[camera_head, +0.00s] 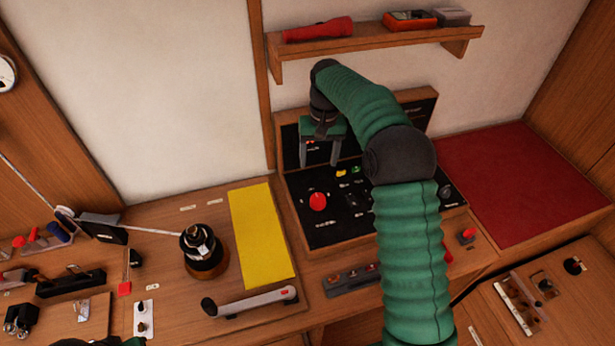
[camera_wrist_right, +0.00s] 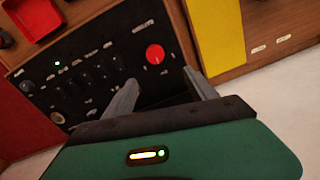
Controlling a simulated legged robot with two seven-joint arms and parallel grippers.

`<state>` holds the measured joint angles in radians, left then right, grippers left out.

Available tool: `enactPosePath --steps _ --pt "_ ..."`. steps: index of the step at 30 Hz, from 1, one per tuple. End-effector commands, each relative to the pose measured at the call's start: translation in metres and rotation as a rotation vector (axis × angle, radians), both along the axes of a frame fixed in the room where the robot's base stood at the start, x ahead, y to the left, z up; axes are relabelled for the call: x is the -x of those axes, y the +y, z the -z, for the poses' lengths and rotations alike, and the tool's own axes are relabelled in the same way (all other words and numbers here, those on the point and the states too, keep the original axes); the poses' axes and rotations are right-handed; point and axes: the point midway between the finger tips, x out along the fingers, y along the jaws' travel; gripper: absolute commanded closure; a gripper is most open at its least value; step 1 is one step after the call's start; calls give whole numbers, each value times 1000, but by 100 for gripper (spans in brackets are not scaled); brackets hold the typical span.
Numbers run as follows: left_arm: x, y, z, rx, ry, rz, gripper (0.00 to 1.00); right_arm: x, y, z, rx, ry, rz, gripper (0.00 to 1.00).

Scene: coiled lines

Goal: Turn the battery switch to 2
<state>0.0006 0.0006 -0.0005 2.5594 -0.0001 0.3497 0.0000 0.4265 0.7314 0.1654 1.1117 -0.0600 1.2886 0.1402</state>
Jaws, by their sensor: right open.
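The round red knob (camera_head: 318,201), which looks like the battery switch, sits on the left part of the black control panel (camera_head: 345,237). It also shows in the right wrist view (camera_wrist_right: 155,54), beyond the fingertips. The white labels around it are too small to read, so I cannot tell its setting. My right gripper (camera_head: 320,163) is open and empty above the back left of the panel, apart from the knob. In the right wrist view the two fingers (camera_wrist_right: 162,88) are spread with nothing between them.
A winch (camera_head: 204,250) with a line, a yellow mat (camera_head: 262,232) and a crank handle (camera_head: 250,302) lie left of the panel. A shelf (camera_head: 375,39) with a red flashlight (camera_head: 318,29) hangs above. A red mat (camera_head: 525,180) lies right. My right arm hides part of the panel.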

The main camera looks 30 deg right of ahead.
Motion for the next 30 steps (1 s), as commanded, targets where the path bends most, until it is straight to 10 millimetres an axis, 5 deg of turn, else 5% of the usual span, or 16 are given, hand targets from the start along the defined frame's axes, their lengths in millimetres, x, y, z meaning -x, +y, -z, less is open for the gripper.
enactPosePath --steps 5,21,30 --pt "1 0 -1 0 1 1 64 -3 -8 25 -11 10 7 35" --pt "0 0 -23 0 0 1 64 -7 0 155 -9 8 4 35" --pt "0 0 -24 0 0 1 64 -9 0 175 -8 6 4 35"
